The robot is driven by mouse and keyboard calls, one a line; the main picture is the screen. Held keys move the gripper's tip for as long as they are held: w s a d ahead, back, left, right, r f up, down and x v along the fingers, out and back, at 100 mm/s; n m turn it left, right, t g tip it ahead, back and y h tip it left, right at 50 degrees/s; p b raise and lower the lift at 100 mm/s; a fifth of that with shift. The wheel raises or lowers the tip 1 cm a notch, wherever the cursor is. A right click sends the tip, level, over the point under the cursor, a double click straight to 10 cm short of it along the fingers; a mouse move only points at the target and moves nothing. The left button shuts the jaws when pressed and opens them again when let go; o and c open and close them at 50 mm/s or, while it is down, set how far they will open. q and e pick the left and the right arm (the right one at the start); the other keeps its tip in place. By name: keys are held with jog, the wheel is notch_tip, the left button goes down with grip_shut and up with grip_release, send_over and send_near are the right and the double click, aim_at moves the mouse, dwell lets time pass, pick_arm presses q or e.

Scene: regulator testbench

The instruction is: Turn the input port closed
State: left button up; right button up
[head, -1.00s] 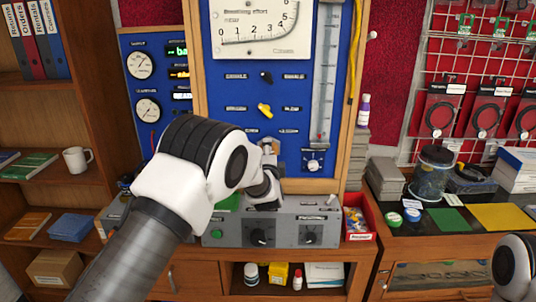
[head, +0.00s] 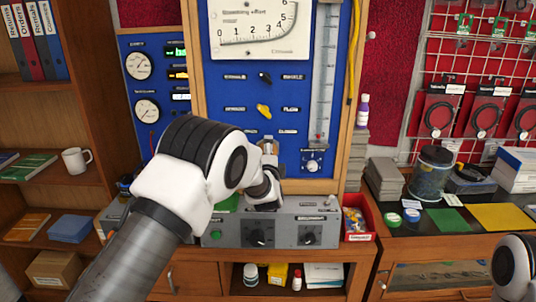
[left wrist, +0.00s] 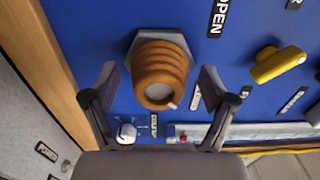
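The input port appears to be the orange-brown ribbed fitting (left wrist: 159,72) on a hex nut, mounted on the blue panel in the left wrist view. An OPEN label (left wrist: 217,18) is beside it; another small label on the finger side is too blurred to read. My left gripper (left wrist: 157,80) is open, with one finger on each side of the fitting and visible gaps between. In the head view my left gripper (head: 269,148) is at the panel, low in the middle, and largely covers the fitting. My right gripper is out of view; only part of my right arm shows.
A yellow knob (head: 264,110) and a black knob (head: 265,78) are above the fitting. A clear flow tube (head: 325,85) runs down the right, above a white-based dial (head: 312,166). A grey control box (head: 285,232) juts out below my left gripper.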

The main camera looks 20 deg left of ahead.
pick_arm(q)
jog(key=v, duration=1.2)
jog(key=shift+f, duration=0.1)
